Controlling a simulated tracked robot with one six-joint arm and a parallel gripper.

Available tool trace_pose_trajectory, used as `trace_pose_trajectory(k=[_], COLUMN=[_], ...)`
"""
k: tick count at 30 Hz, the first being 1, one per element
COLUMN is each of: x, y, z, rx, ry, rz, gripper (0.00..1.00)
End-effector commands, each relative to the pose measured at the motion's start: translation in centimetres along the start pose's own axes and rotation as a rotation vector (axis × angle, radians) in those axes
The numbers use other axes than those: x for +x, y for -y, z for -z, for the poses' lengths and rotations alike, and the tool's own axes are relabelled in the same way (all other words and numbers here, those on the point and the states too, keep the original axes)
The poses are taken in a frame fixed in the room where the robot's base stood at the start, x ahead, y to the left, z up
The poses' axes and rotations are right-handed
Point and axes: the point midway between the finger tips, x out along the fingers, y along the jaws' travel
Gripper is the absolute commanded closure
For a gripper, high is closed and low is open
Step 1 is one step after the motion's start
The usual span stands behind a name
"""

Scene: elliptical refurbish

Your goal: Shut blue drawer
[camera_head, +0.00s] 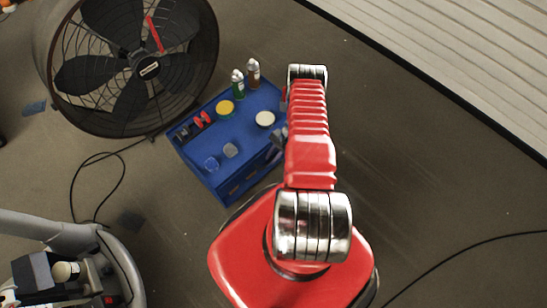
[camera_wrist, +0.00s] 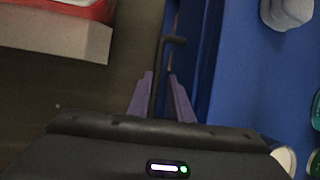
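The blue drawer unit (camera_head: 205,150) stands on the floor in the head view, its front facing the lower right. Dark handle slots show on its front, which my red arm partly covers. In the wrist view, the blue top (camera_wrist: 255,75) fills the right side, with a narrow blue drawer front (camera_wrist: 206,45) and a dark handle (camera_wrist: 172,40) along its left edge. My gripper (camera_wrist: 160,78) has its two purple fingers apart, one on each side of a dark bar by the handle. I cannot tell whether they touch it, or how far the drawer sticks out.
A large fan (camera_head: 130,60) stands behind. A grey machine (camera_head: 70,250) is at lower left. Cables cross the floor; the right is mostly clear.

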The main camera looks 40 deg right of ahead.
Motion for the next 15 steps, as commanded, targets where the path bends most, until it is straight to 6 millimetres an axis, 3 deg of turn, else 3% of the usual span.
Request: trace_pose_trajectory(k=[4,15], x=[-0.04,-0.37], y=[0.02,-0.03], z=[0.02,0.0], rx=[-0.001,-0.001], ry=[0.0,0.0], rz=[0.0,-0.001], gripper=[0.71,0.71])
